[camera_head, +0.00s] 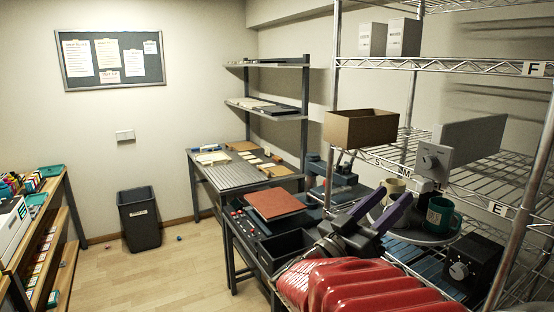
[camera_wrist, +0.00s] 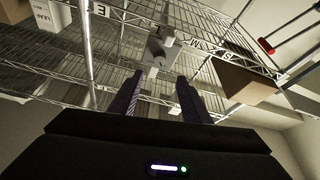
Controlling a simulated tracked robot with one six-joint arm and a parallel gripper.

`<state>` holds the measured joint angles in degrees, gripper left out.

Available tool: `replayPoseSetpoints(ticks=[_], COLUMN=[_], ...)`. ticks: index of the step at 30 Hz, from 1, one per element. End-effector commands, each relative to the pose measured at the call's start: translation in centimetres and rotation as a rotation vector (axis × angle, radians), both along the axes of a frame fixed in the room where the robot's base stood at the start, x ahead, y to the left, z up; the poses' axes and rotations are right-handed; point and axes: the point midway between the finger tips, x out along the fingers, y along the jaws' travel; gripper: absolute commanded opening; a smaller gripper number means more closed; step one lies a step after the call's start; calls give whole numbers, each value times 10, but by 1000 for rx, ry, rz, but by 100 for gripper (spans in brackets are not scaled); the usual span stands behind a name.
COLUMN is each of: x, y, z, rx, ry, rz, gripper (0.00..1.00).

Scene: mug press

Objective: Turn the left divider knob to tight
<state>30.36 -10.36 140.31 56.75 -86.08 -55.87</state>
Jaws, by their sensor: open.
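A grey panel with a knob (camera_wrist: 159,61) also shows in the wrist view, ahead of and between my fingertips. My gripper (camera_head: 397,194) has two purple fingers, apart and empty. It is below and left of the panel knob in the head view, not touching it. In the wrist view my gripper (camera_wrist: 160,76) is open below the shelf's S, M, L labels.
A green mug (camera_head: 440,216) and a beige mug (camera_head: 393,189) stand close to my fingers. A black box with a dial (camera_head: 470,268) is at lower right. A cardboard box (camera_head: 361,128) sits on the shelf's left end. A chrome post (camera_head: 522,200) rises at right.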

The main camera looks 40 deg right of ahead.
Motion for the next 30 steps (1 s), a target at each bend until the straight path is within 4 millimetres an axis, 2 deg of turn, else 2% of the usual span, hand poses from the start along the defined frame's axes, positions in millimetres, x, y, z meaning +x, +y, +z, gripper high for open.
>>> replayPoseSetpoints(ticks=[24,30], x=[-8,-8], y=[-93,-111], z=[38,45], rx=[0,0], ry=[0,1], rz=[-2,1], gripper=[43,43])
